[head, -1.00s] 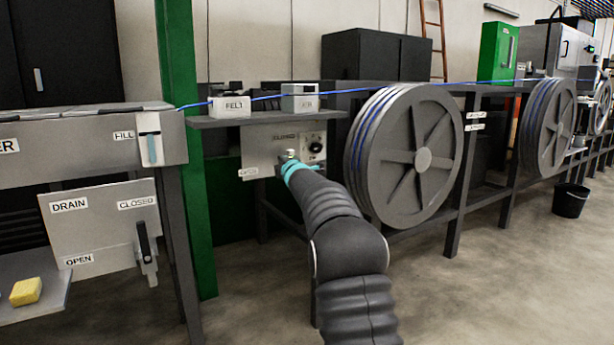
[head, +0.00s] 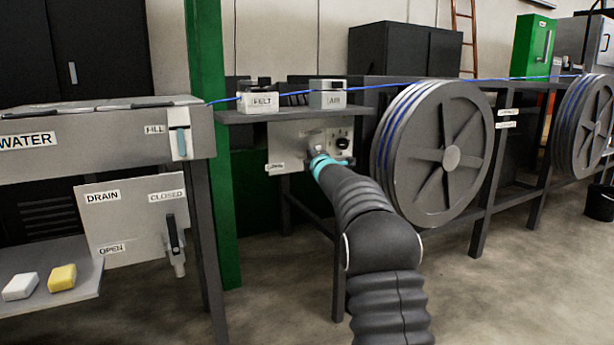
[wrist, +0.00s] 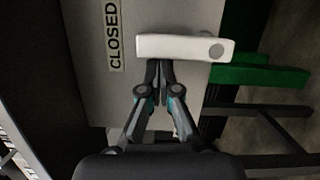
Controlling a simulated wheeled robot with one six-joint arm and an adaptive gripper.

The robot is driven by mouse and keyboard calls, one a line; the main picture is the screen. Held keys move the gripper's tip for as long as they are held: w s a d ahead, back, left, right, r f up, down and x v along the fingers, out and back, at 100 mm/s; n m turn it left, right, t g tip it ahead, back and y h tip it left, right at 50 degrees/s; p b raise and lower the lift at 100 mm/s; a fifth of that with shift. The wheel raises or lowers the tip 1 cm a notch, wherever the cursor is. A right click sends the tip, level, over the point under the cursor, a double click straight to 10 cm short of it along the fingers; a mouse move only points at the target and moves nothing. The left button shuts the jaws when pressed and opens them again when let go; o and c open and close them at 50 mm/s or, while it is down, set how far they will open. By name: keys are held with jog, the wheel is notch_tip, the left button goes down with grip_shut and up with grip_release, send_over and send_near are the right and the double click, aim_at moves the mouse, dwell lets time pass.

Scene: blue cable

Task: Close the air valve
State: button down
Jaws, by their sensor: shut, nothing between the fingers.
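The air valve panel (head: 284,148) is a light plate under the shelf, below the AIR box (head: 328,95). In the wrist view the plate (wrist: 85,30) carries a CLOSED label (wrist: 115,35), turned sideways. A pale bar-shaped handle (wrist: 180,47) with a round pivot at its right end lies across the wrist view, beside the label. My gripper (wrist: 159,66) is shut and empty, its fingertips right at the handle's lower edge. I cannot tell if they touch it. In the head view my gripper (head: 316,150) is in front of the panel and hides part of it.
A large cable reel (head: 435,155) stands just right of my arm. A green post (head: 212,150) and the water tank (head: 90,135) with its DRAIN panel (head: 130,225) are on the left. A FELT box (head: 258,98) and blue cable are above. The floor in front is open.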

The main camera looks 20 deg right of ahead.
jog(key=s+a+b, duration=0.4)
jog(key=s+b, duration=0.3)
jog(key=s, duration=0.3)
jog(key=shift+s+a+b, duration=0.2)
jog(key=shift+s+b, duration=0.15)
jog(key=shift+s, duration=0.05)
